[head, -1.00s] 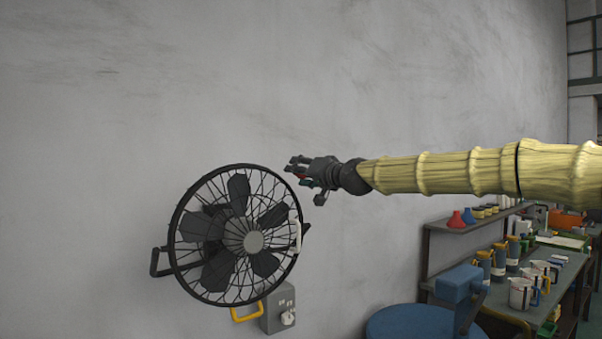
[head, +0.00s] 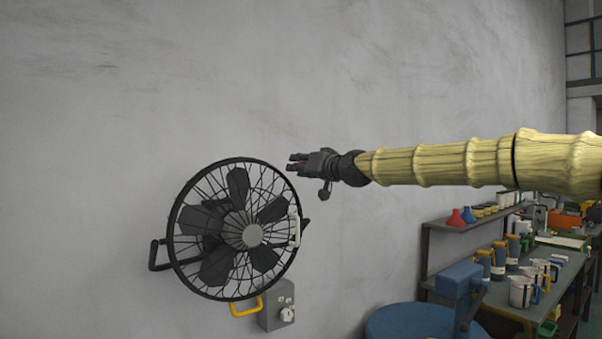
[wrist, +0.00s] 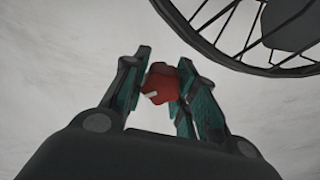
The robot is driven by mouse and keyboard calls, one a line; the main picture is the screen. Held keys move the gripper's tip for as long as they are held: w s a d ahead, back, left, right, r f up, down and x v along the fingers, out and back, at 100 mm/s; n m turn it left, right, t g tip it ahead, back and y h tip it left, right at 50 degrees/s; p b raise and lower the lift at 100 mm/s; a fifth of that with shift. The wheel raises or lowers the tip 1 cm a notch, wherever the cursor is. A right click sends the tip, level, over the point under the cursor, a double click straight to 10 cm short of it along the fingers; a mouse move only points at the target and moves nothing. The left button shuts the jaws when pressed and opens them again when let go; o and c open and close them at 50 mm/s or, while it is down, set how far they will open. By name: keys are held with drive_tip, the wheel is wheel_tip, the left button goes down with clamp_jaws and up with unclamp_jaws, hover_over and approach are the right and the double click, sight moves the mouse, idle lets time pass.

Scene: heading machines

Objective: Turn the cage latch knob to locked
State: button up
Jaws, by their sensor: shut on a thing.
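A red knob (wrist: 161,84) with a pale mark on its face sits between the two teal-padded fingers of my gripper (wrist: 160,88) in the wrist view. The fingers are shut on it from both sides. In the head view my gripper (head: 297,162) is level, just beyond the upper right rim of the black fan cage (head: 172,237), and the knob cannot be made out there. What the knob is mounted on is hidden. The cage rim also shows at the upper right of the wrist view (wrist: 208,50), apart from the fingers.
A pale handle (head: 295,229) is on the cage's right side. A yellow handle (head: 246,310) and a grey box with a white dial (head: 277,311) are below. A bench (head: 555,283) with containers and a blue round-topped object (head: 410,322) stand right. The wall above is bare.

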drive_tip(key=n+b, duration=0.1)
drive_tip(key=n, duration=0.2)
drive_tip(key=shift+n, duration=0.4)
drive_tip(key=n, duration=0.3)
drive_tip(key=shift+a+r+n+b, duration=0.1)
drive_tip(key=shift+r+n+b, duration=0.05)
drive_tip(key=shift+n+b, duration=0.15)
drive_tip(key=n+p, duration=0.1)
drive_tip(key=n, duration=0.2)
drive_tip(key=shift+s+r+n, duration=0.1)
drive_tip(key=shift+n, duration=0.2)
drive_tip(key=shift+a+n+p, duration=0.1)
drive_tip(key=shift+n+p, duration=0.45)
drive_tip(key=shift+n, duration=1.25)
drive_tip(key=o, duration=0.9)
drive_tip(key=shift+o, duration=0.9)
drive_tip(key=shift+a+f, duration=0.1)
drive_tip(key=shift+f, duration=0.15)
